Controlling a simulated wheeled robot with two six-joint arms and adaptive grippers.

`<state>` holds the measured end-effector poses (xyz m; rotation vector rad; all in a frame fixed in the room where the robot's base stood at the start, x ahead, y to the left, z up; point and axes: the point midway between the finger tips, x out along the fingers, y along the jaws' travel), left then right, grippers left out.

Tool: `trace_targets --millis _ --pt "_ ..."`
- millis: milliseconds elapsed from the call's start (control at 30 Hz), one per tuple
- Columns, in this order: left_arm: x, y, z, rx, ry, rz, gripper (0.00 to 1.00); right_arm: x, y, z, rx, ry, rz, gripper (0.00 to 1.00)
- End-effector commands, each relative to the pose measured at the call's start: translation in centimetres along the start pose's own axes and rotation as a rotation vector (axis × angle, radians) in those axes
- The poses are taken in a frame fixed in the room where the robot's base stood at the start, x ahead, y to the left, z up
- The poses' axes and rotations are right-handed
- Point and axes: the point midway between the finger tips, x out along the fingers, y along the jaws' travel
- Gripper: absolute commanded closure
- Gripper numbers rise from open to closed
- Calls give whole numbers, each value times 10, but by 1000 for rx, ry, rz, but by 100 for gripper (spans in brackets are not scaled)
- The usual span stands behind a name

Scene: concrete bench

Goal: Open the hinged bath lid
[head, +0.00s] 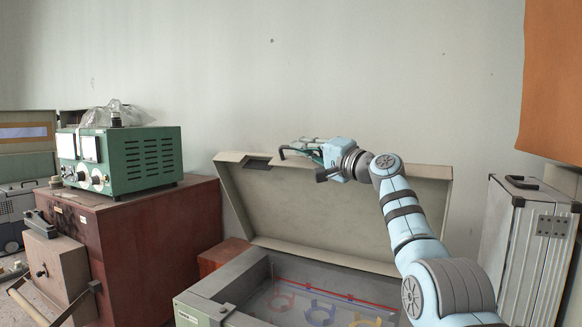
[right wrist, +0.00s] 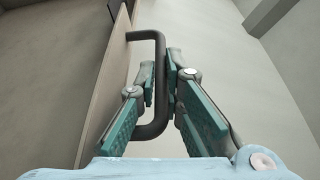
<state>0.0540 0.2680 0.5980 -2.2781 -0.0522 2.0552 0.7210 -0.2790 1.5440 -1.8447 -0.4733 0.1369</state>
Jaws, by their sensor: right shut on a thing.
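The bath lid (head: 330,222) is a beige hinged panel, raised steeply at the back of the grey bath (head: 222,288). The bath's inside shows, with colored ring-like holders and a red bar in it. My right gripper (head: 300,160) is at the lid's upper edge, shut on the dark lid handle (head: 284,151). In the right wrist view, the bent black handle (right wrist: 158,95) lies between the green-padded fingers of the gripper (right wrist: 161,82), beside the lid's face (right wrist: 108,85). My right forearm hides part of the lid's right side. My left gripper is not in view.
A green instrument (head: 148,160) stands on a dark red cabinet (head: 150,255) to the left. A silver case (head: 518,245) stands close on the right. An orange panel (head: 552,80) hangs at the upper right. A bare wall is behind the lid.

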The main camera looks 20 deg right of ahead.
Motion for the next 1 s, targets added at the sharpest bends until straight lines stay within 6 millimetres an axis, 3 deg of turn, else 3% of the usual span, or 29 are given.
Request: trace_targets --millis 567,600,700,1000 --pt "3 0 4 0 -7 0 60 -11 -1 -12 33 5 23 100" --pt "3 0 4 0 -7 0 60 -11 -1 -12 33 6 23 85" --pt "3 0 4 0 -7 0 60 -11 -1 -13 33 6 22 71" --pt "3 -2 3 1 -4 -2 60 -11 -2 -12 33 6 20 71"
